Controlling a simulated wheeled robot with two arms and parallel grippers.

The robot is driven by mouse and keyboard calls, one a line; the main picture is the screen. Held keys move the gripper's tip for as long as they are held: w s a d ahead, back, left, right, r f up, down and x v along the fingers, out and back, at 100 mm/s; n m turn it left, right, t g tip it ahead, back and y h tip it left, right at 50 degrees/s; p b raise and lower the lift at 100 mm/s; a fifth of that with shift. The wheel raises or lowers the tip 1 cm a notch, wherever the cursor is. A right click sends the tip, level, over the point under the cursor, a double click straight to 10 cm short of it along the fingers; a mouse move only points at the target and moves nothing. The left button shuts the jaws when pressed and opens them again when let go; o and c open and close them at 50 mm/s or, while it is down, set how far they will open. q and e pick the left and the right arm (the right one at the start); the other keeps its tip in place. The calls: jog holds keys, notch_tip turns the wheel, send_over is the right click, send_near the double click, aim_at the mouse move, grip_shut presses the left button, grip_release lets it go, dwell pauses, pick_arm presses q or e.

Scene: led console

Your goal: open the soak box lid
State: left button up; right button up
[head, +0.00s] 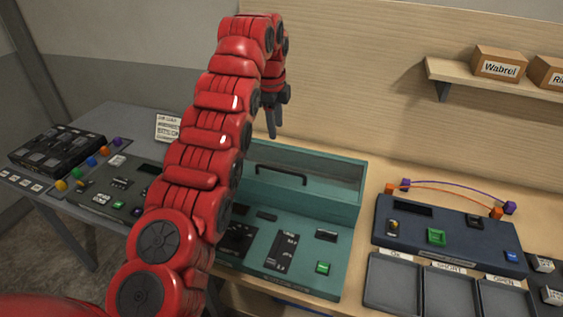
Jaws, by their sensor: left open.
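The teal soak box (345,215) stands at the back of a teal console in the middle of the head view. Its lid (325,177) carries a black bar handle (281,173) and looks closed. My red left arm rises in front of the console and hides the box's left end. My left gripper (272,122) hangs above and behind the handle in the picture, pointing down, open and apart from the lid. Its fingers overlap in this view, and I see nothing between them. My right gripper is not in view.
The teal console's front panel has a green button (323,268). At right are a dark blue tester (450,235) with wires and several grey trays (393,284). A wall shelf (500,80) holds boxes. A grey table (125,122) with panels stands at left.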

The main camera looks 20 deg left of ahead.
pick_arm(q)
send_near(280, 171)
jog(key=f+p, duration=0.1)
jog(key=f, duration=0.1)
jog(key=w+f+p, duration=0.1)
jog(key=f+p, duration=0.1)
jog(key=w+f+p, duration=0.1)
jog(key=f, duration=0.1)
jog(key=shift+d+f, duration=0.1)
jog(key=shift+f, duration=0.6)
grip_shut()
dwell(0.8)
